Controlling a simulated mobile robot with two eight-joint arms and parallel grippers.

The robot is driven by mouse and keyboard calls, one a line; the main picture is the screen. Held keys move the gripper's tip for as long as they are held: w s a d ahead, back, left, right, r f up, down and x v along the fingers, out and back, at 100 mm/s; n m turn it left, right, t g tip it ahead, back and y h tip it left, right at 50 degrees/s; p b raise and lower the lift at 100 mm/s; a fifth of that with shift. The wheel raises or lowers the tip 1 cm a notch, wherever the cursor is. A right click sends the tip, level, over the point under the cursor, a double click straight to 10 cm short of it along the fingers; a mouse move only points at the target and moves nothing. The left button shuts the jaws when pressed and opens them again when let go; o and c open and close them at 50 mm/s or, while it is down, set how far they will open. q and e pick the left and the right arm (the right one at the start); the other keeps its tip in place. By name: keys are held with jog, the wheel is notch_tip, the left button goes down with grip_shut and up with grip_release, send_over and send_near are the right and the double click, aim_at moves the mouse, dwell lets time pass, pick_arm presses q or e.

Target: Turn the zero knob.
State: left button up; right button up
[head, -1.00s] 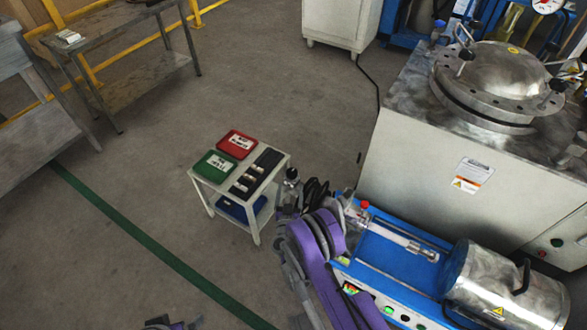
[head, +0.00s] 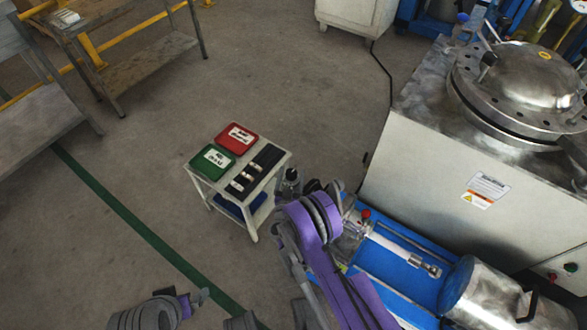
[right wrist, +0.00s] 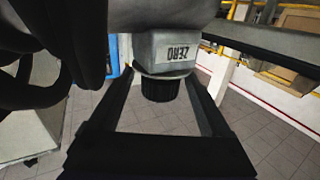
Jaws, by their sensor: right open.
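The zero knob (right wrist: 160,88) is a short black ribbed cylinder in the right wrist view. My right gripper (right wrist: 163,97) is open, with one black finger on each side of the knob and a gap visible on both sides. In the head view my purple and grey right arm reaches toward the blue machine (head: 400,252) and hides the knob and most of the gripper.
A small white cart (head: 252,232) with a green tray (head: 212,160) and a red tray (head: 237,137) stands close to my right arm. A large grey cabinet with a round steel lid (head: 530,85) stands at right.

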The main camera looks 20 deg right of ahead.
jog(key=shift+w, duration=0.2)
grip_shut()
dwell(0.5)
